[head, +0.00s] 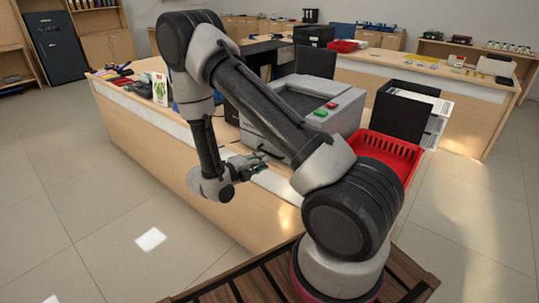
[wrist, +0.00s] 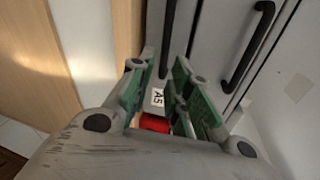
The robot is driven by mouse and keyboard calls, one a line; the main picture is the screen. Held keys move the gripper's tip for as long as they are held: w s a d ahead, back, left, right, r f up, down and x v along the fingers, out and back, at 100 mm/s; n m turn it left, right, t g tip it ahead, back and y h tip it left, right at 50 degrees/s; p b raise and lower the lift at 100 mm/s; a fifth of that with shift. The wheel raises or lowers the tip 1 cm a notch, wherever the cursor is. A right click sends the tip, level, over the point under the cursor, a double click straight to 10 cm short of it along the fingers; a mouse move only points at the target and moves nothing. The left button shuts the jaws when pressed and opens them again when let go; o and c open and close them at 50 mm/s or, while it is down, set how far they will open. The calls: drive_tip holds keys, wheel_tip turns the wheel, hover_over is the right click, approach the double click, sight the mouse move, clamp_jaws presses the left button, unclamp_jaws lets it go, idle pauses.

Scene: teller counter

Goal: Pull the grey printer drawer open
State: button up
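The grey printer (head: 347,107) stands on the wooden counter in the head view, with a red and a green button on top. My arm hides much of its front. My gripper (head: 258,163) is low in front of the printer's front. In the wrist view, my gripper (wrist: 165,75) is open, its green-padded fingers apart. A black bar handle (wrist: 168,38) on a grey front runs between the fingertips; I cannot tell whether they touch it. A second black handle (wrist: 250,48) is on another grey panel to the right. A white "A5" label (wrist: 157,97) shows between the fingers.
A red basket (head: 395,150) and a black box (head: 400,112) are right of the printer, with white trays (head: 438,122) beside them. The wooden counter front (head: 150,140) lies below my gripper. A small red patch (wrist: 154,122) shows between the fingers; I cannot tell what it is.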

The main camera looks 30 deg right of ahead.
drive_tip(key=w+d+n, duration=0.1)
drive_tip(key=d, duration=0.1)
drive_tip(key=w+d, duration=0.1)
drive_tip(key=d, duration=0.1)
drive_tip(key=w+d+f+n+t, duration=0.1)
drive_tip(key=w+d, duration=0.1)
drive_tip(key=shift+d+n, duration=0.2)
drive_tip(key=shift+n, duration=0.1)
clamp_jaws()
